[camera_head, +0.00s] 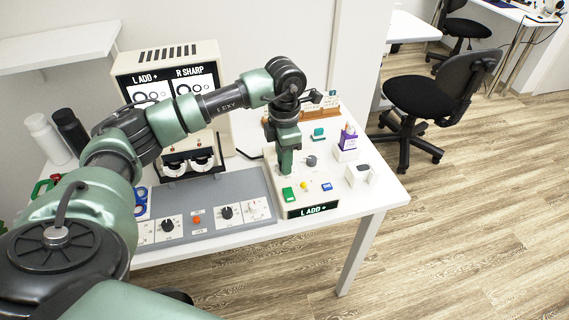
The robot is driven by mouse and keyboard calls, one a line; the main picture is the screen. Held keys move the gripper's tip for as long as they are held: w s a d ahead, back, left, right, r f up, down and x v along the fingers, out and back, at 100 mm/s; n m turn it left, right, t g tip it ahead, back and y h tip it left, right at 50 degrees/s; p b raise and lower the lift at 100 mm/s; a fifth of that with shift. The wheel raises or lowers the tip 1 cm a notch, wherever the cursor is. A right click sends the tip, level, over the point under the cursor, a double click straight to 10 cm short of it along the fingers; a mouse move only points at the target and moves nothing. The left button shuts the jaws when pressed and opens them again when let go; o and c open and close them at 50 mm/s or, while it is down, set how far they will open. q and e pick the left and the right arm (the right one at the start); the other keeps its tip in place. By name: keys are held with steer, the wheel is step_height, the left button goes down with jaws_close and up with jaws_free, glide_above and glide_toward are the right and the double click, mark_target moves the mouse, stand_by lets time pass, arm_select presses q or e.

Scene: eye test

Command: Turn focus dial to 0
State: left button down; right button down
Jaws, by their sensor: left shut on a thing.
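My left gripper (286,165) reaches down onto the left part of a cream control box (328,188) on the white table. It points downward and is shut on what seems to be the focus dial, which the fingers hide. No scale or number of that dial can be read. A grey knob (311,160) stands free on the box, to the right of the fingers. A green button (288,194), a yellow button and a blue button (327,186) are in front. My right gripper is not in view.
A grey panel (195,193) with black dials (227,212) and an orange button (196,220) lies left of the box. Behind it stands a cream machine (208,52) with a lit screen. A purple box (348,138) is at the right. Open floor lies beyond the table.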

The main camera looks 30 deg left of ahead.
arm_select(q)
steer(key=shift+w+r+m+b, duration=0.1)
steer(key=shift+m+b, duration=0.4)
steer(key=shift+m, duration=1.1)
steer(key=c, duration=1.2)
jaws_free()
steer(key=shift+o, duration=0.2)
step_height(320, 180, up, 8)
steer(key=shift+f+b, duration=0.1)
steer(key=shift+b, duration=0.25)
